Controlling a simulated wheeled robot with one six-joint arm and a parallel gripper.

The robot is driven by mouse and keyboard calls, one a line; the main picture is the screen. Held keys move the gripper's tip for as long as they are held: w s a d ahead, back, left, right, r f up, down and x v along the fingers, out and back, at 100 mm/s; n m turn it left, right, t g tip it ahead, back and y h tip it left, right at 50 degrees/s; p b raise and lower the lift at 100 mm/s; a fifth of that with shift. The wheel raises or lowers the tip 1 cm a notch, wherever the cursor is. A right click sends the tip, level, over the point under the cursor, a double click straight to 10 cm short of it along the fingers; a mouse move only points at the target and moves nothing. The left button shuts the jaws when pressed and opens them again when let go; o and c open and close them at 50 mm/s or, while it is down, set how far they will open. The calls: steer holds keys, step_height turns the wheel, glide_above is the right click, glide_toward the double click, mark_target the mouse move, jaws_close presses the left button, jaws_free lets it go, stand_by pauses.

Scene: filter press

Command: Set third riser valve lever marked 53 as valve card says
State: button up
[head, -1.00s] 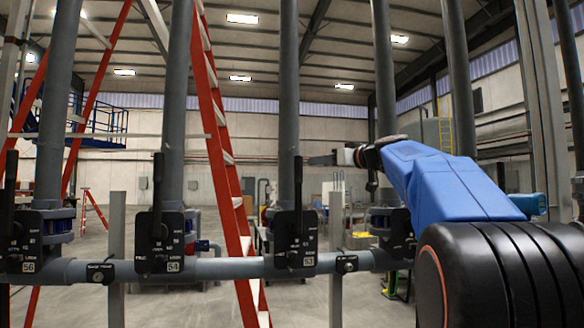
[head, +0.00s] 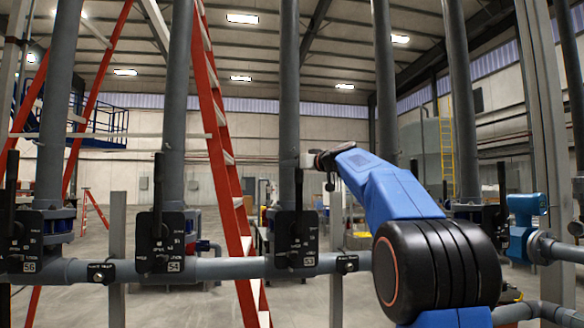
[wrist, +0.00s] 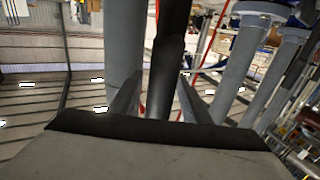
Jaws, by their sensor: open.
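The valve marked 53 has a black plate (head: 296,240) on the third riser (head: 289,90) from the left. Its black lever (head: 298,190) stands upright in front of the riser. My gripper (head: 308,160) is at the lever's upper end, reaching in from the right. In the wrist view the gripper (wrist: 156,98) is open, with a dark bar (wrist: 168,75), which looks like the lever, between its two fingers. Any grip contact cannot be seen. The small lettering on the plate is too blurred to read fully. I cannot make out a valve card.
Similar levers marked 54 (head: 158,205) and 56 (head: 11,200) stand upright to the left. A horizontal pipe (head: 220,268) with small black tags runs below. A red ladder (head: 222,170) stands between risers 54 and 53. A teal fitting (head: 526,215) is at the right.

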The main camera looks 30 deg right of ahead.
steer(key=shift+w, duration=0.35)
steer(key=shift+c, duration=0.6)
jaws_close()
steer(key=shift+a, duration=0.1)
steer(key=shift+a, duration=0.1)
